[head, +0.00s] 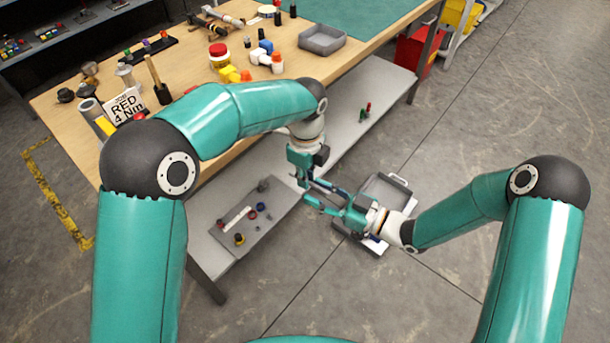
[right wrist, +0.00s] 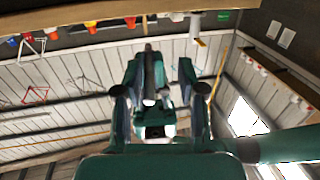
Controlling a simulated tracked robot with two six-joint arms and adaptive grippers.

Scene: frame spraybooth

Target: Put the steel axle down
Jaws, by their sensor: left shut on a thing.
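My left gripper (head: 303,176) hangs beyond the front edge of the workbench and is shut on the steel axle (head: 321,184), a thin grey rod. The axle points toward my right gripper (head: 322,197), which comes in from the right, just beside it. In the right wrist view my right gripper (right wrist: 156,78) has its two fingers spread wide apart. The left gripper and the end of the axle (right wrist: 149,85) show between those fingers, with clear gaps at both sides. Much of the axle is hidden by the grippers in the head view.
The workbench (head: 190,72) carries bottles, fittings and a grey tray (head: 322,40). Its lower shelf (head: 342,137) holds a flat grey tray (head: 225,238) with small parts. A grey bin (head: 387,190) stands below my right gripper. The floor at right is clear.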

